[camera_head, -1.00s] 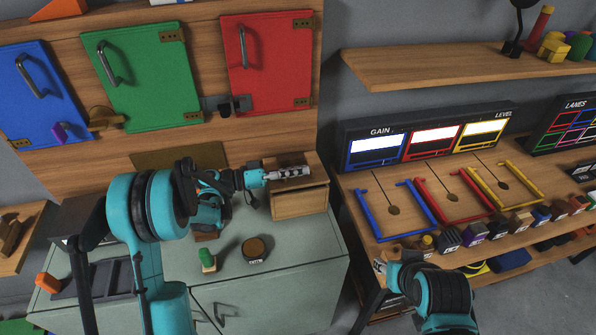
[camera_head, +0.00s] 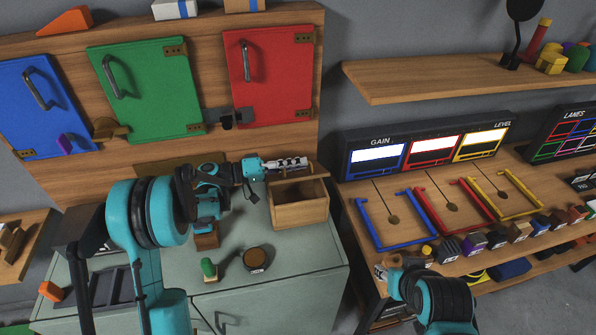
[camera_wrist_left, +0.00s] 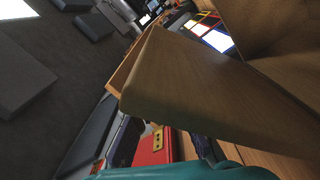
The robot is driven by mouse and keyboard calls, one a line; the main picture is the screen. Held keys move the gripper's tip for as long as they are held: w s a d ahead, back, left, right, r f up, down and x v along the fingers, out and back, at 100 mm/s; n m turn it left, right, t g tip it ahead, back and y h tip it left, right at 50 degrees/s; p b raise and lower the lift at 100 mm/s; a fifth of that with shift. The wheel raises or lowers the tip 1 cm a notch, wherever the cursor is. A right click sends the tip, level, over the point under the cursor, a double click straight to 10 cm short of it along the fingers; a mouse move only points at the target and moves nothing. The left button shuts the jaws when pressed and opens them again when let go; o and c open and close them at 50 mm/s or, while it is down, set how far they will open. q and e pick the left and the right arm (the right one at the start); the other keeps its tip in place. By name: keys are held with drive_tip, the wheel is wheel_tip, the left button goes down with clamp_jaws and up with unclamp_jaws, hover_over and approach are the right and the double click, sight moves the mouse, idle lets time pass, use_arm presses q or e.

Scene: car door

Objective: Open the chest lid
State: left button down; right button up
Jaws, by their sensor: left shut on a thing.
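The wooden chest (camera_head: 302,212) stands at the back right of the grey-green bench, in the middle of the head view. Its lid (camera_head: 318,172) is raised, and the dark inside of the box shows below it. My left gripper (camera_head: 298,163) is at the top of the chest, shut on the lid's edge. In the left wrist view the lid (camera_wrist_left: 200,95) fills the middle as a tilted wooden board, with the gripper's dark fingers (camera_wrist_left: 165,140) at its lower edge. My right gripper (camera_head: 383,268) is low at the front of the right-hand shelf, and its fingers are too small to read.
Blue, green and red cabinet doors (camera_head: 273,72) hang on the wall above. A green knob (camera_head: 208,268) and a round dark-brown item (camera_head: 256,258) are on the bench before the chest. The right shelf holds coloured frames (camera_head: 396,220) and several small blocks.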

use_arm(q)
drive_tip(key=shift+w+a+r+n, duration=0.2)
drive_tip(key=shift+w+r+n, duration=0.3)
drive_tip(key=shift+r+n, duration=0.1)
drive_tip(key=shift+w+a+r+p, duration=0.2)
drive_tip(key=shift+w+r+p, duration=0.2)
drive_tip(key=shift+w, duration=0.25)
drive_tip(key=c, duration=1.6)
unclamp_jaws()
drive_tip(key=v, duration=1.2)
drive_tip(key=shift+s, duration=0.1)
drive_tip(key=shift+c, duration=0.4)
